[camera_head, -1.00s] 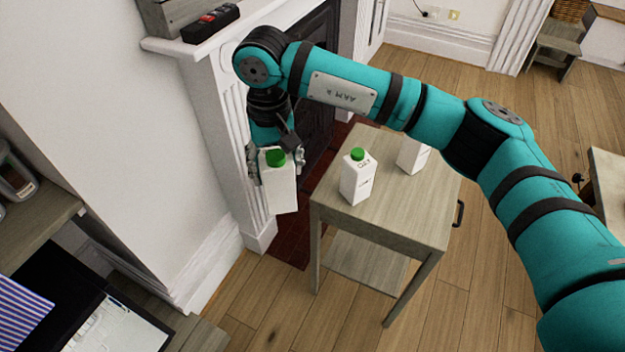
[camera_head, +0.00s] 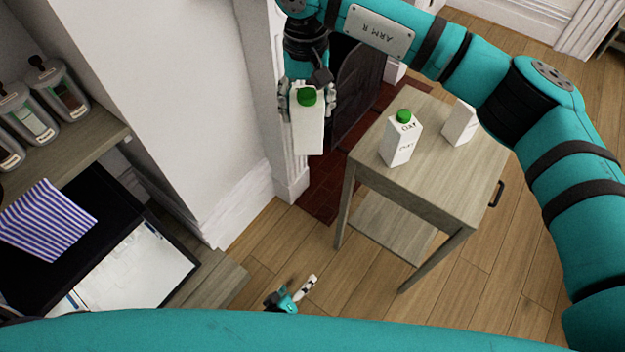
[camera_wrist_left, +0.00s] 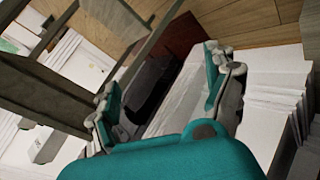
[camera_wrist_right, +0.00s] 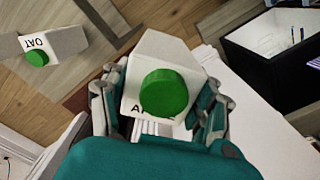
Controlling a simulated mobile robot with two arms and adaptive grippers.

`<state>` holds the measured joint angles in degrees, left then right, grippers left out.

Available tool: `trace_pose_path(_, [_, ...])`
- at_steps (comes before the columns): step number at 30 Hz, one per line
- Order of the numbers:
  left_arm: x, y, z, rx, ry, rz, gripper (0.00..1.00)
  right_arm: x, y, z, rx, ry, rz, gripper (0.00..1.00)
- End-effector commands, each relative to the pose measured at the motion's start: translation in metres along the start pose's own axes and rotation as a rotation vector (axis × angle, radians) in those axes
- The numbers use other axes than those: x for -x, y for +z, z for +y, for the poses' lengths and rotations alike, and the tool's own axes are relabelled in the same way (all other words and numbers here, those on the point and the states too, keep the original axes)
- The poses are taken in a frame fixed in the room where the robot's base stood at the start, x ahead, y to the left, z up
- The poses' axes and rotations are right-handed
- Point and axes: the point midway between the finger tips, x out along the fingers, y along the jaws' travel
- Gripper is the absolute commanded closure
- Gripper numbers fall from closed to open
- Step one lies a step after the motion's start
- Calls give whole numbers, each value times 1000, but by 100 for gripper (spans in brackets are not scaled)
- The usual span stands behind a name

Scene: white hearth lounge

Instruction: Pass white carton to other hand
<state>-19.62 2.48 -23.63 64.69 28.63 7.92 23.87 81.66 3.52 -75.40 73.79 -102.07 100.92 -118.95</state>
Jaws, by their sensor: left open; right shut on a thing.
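The white carton (camera_head: 309,135) with a green cap is held upright in the air beside the fireplace, left of the small table. My right gripper (camera_head: 308,100) is shut on it, with a finger on each side. The right wrist view shows its green cap and sloped top (camera_wrist_right: 165,90) between the fingers. My left gripper (camera_head: 292,296) is low over the floor, below and apart from the held carton. It is open and empty, its fingers spread in the left wrist view (camera_wrist_left: 165,95). My left arm hides the bottom of the head view.
Two similar cartons stand on the small wooden table (camera_head: 445,185): one nearer (camera_head: 400,145), one farther (camera_head: 460,122). A shelf (camera_head: 90,140) with several jars and an open black box (camera_head: 165,285) are at the left. The white wall and hearth are close behind the held carton.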

Motion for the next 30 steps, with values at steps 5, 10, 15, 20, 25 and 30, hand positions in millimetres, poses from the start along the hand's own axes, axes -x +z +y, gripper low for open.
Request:
trace_pose_path(5, [8, -43, 100, 332, 215, 139, 13, 1, 0, 0, 0, -1, 2, 96])
trace_pose_path(10, [37, -88, 187, 706, 435, 229, 13, 1, 0, 0, 0, -1, 2, 96])
trace_pose_path(15, [86, -138, 260, 1161, 665, 271, 13, 1, 0, 0, 0, -1, 2, 96])
trace_pose_path(20, [142, -180, 306, 1638, 859, 250, 13, 1, 0, 0, 0, -1, 2, 96])
trace_pose_path(25, [180, -204, 323, 2011, 966, 200, 13, 1, 0, 0, 0, -1, 2, 96])
trace_pose_path(30, [194, -213, 328, 2168, 997, 172, 13, 1, 0, 0, 0, -1, 2, 96])
